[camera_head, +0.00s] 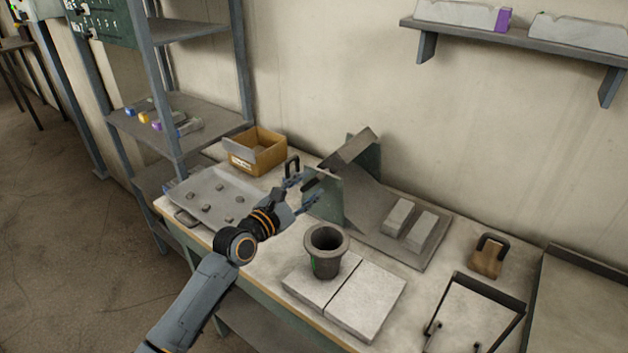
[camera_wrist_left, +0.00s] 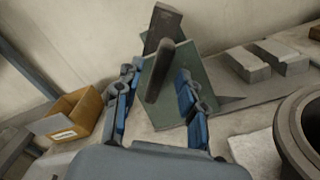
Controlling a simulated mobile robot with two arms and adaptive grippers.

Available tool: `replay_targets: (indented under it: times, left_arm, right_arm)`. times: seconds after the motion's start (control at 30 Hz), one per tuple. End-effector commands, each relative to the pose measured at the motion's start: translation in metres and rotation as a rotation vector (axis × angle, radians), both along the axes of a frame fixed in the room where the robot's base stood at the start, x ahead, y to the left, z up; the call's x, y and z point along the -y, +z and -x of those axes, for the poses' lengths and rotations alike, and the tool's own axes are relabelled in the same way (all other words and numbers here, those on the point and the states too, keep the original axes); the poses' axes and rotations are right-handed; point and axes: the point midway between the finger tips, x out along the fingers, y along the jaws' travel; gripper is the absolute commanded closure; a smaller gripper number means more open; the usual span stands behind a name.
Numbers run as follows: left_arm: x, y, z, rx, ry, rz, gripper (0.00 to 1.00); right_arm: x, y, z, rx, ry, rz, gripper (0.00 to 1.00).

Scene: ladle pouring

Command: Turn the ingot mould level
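The ingot mould (camera_head: 352,146) is a grey block, tilted steeply between the green side plates (camera_head: 324,198) of a stand on the bench. In the left wrist view the mould (camera_wrist_left: 163,22) shows above the near green plate (camera_wrist_left: 160,110). A dark bar-like handle (camera_wrist_left: 160,70) sticks out in front of that plate. My left gripper (camera_head: 304,192) is at the stand's left side. In its wrist view the gripper (camera_wrist_left: 157,95) is open, with one finger on each side of the handle and visible gaps. My right gripper is out of view.
A grey crucible (camera_head: 326,252) stands on pale slabs (camera_head: 362,302) in front of the stand. A shallow tray (camera_head: 190,190) with several lumps lies left. A cardboard box (camera_head: 258,152) is behind the gripper. Two pale bars (camera_head: 398,217) lie right of the stand.

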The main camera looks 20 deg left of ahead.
Motion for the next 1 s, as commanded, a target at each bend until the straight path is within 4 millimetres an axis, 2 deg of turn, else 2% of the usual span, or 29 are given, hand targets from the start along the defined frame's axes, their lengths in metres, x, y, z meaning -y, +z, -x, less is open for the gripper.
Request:
replay_targets:
  times: [0.1,0.2,0.57,0.63,0.77,0.8,1.0]
  left_arm:
    - [0.006,0.001,-0.016,0.0,0.0,-0.001,0.6]
    - [0.008,0.001,-0.024,0.001,0.001,-0.002,0.6]
    - [0.01,0.0,-0.029,0.0,0.0,-0.001,0.6]
    - [0.01,0.0,-0.028,0.0,0.0,-0.001,0.71]
    - [0.01,0.0,-0.028,0.0,0.0,-0.001,0.97]
    - [0.01,0.0,-0.028,0.0,0.001,-0.001,1.0]
    - [0.01,0.0,-0.028,0.0,0.001,-0.001,1.0]
  right_arm:
    - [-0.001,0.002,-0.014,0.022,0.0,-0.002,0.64]
    - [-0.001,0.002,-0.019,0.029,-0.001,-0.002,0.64]
    - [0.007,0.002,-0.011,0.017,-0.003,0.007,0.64]
    - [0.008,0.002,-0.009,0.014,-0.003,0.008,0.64]
    - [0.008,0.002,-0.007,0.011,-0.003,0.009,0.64]
    - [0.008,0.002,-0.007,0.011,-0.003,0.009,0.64]
    - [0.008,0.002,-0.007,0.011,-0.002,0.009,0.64]
